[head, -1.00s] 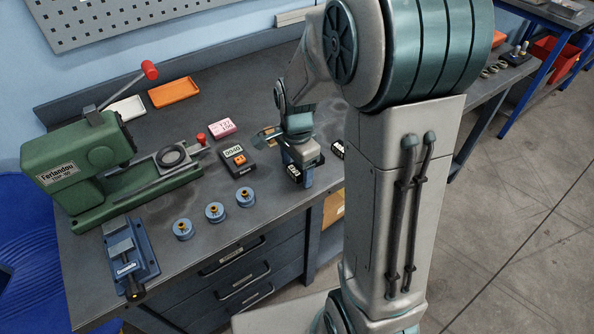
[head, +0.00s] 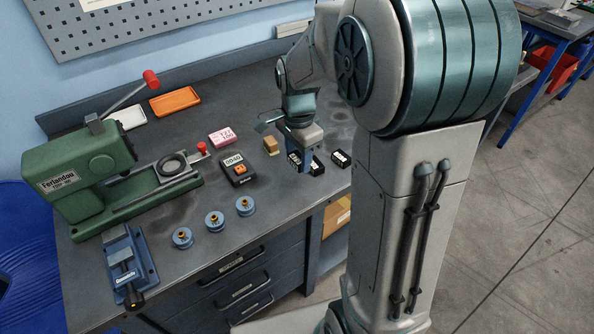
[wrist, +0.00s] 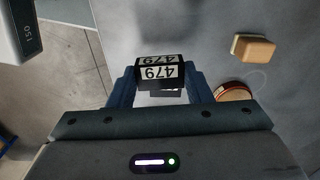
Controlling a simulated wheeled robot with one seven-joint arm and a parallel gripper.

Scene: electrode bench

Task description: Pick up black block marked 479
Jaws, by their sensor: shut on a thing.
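The black block marked 479 (wrist: 160,72) is between the two blue fingers of my gripper (wrist: 158,88) in the wrist view, with its white number labels showing upside down. My gripper is shut on it. In the head view, my gripper (head: 301,164) is over the front right part of the bench, and the held black block (head: 318,166) shows partly behind its fingers. I cannot tell for sure whether the block clears the bench top.
A wooden block (head: 271,145), a dark box with an orange button (head: 238,169) and a pink block (head: 222,138) lie left. Blue round parts (head: 214,220) stand near the front edge.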

